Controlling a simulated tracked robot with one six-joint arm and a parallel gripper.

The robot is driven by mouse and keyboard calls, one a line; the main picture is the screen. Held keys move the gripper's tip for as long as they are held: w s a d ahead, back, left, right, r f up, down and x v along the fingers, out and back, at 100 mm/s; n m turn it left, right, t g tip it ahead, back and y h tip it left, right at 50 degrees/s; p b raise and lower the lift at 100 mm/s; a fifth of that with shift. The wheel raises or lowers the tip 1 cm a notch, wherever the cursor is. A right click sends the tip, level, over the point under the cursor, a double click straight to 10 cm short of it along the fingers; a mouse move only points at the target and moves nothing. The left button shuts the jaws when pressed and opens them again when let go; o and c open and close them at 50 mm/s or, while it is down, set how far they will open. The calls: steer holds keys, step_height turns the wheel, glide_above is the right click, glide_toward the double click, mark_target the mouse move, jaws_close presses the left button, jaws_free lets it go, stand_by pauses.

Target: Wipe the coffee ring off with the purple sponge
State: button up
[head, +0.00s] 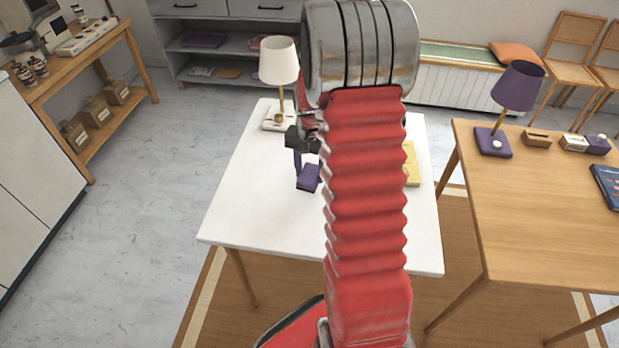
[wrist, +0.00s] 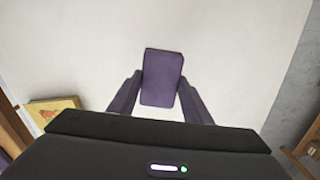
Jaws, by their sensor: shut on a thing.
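The purple sponge (wrist: 162,78) is a small rounded block between the fingertips of my gripper (wrist: 160,92) in the wrist view. My gripper is shut on it. In the head view the sponge (head: 308,178) shows just left of my red arm, over the white table (head: 265,205), with my gripper (head: 304,160) partly hidden behind the arm. I cannot tell whether the sponge touches the table top. No coffee ring shows on the visible white surface; my arm, gripper and sponge hide part of it.
A lamp with a white shade (head: 278,62) stands at the table's far left. A yellow item (head: 411,163) lies near its right edge, also in the wrist view (wrist: 55,108). A wooden table (head: 540,220) with a purple lamp (head: 517,85) stands right. The table's front left is clear.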

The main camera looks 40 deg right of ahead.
steer(key=shift+r, duration=1.2)
